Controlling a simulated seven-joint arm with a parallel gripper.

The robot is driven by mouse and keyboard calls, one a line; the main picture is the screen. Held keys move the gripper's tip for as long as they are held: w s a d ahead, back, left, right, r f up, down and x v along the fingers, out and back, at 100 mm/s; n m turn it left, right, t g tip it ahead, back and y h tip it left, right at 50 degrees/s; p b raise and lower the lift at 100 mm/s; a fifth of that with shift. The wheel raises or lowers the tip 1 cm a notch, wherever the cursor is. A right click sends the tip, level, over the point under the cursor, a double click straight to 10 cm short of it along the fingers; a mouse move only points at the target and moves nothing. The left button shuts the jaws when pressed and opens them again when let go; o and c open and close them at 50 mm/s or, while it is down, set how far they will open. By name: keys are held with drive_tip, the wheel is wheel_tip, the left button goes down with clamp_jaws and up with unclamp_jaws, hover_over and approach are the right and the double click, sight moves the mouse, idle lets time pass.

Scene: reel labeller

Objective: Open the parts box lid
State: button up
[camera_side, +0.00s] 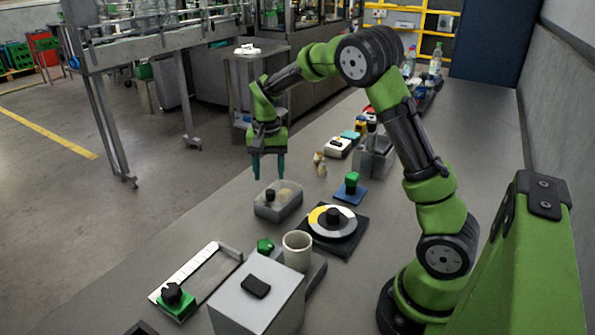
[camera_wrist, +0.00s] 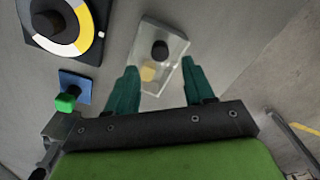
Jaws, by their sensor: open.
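The parts box (camera_side: 277,205) is a small grey see-through box on the bench, with a dark round knob (camera_side: 270,195) on its top. A pale yellowish thing shows through it. In the wrist view the box (camera_wrist: 172,76) lies beyond my fingertips, with its dark knob (camera_wrist: 160,50) toward the far end. The lid looks to be on the box, though its edge is hard to make out. My gripper (camera_side: 268,178) has green fingers pointing down, above the far side of the box and apart from it. In the wrist view my gripper (camera_wrist: 160,72) is open, with nothing between the fingers.
A dial (camera_side: 332,221) with a yellow and white ring sits right of the box. A blue block with a green knob (camera_side: 351,186) stands behind the dial.

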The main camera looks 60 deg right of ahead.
sight(270, 191)
drive_tip(key=shift+f, duration=2.75)
clamp_jaws()
